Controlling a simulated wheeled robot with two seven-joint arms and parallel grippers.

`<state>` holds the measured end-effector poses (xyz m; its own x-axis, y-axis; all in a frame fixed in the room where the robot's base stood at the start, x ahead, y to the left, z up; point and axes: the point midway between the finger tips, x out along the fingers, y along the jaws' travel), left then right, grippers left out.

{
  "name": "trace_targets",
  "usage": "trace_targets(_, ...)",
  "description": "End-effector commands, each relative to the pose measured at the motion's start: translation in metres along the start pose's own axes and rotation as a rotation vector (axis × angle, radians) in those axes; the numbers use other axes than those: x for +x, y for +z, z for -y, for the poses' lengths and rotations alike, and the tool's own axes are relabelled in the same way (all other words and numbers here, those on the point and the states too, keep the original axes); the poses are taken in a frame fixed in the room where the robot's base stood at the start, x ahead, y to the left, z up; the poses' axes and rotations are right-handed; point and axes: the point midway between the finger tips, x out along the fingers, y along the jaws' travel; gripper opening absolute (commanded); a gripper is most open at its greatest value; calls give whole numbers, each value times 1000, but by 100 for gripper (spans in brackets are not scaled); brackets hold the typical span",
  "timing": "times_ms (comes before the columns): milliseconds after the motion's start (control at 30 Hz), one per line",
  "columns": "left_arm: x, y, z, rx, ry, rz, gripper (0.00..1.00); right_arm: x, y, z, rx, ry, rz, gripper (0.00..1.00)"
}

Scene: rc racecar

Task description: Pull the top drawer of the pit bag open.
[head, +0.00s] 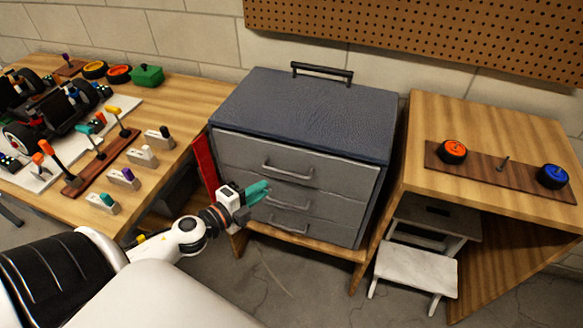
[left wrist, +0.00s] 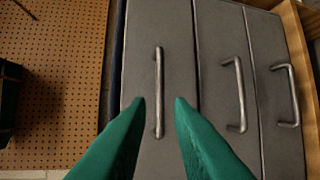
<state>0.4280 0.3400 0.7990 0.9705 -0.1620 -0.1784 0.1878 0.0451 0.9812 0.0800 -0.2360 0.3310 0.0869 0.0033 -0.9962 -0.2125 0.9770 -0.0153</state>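The pit bag (head: 305,115) is a grey drawer cabinet with a dark blue textured top and a black carry handle. Its top drawer (head: 235,148) looks shut, with a metal bar handle (head: 287,172). Two more drawers with handles lie below. My left gripper (head: 265,189) has teal fingers and is in front of the drawers, toward their left side. In the left wrist view the fingers (left wrist: 160,103) are open, one to each side of the top drawer handle (left wrist: 159,75), with nothing between them gripped. Whether they touch the handle cannot be told. My right gripper is not in view.
The pit bag stands on a low wooden stand (head: 305,242). A workbench (head: 195,88) with car parts and tools is at the left. A wooden table (head: 480,118) with wheels and a step stool (head: 418,265) are at the right. The floor in front is clear.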

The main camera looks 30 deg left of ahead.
Motion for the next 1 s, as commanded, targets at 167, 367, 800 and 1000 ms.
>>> trace_targets(167,34,-1,-4,1,4,-1,20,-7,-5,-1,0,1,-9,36)
trace_targets(367,70,-1,-3,1,3,-2,20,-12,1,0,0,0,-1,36)
trace_targets(800,104,-1,0,-1,1,-2,20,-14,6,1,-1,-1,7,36)
trace_targets(1000,104,-1,0,-1,0,-2,20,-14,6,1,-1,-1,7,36)
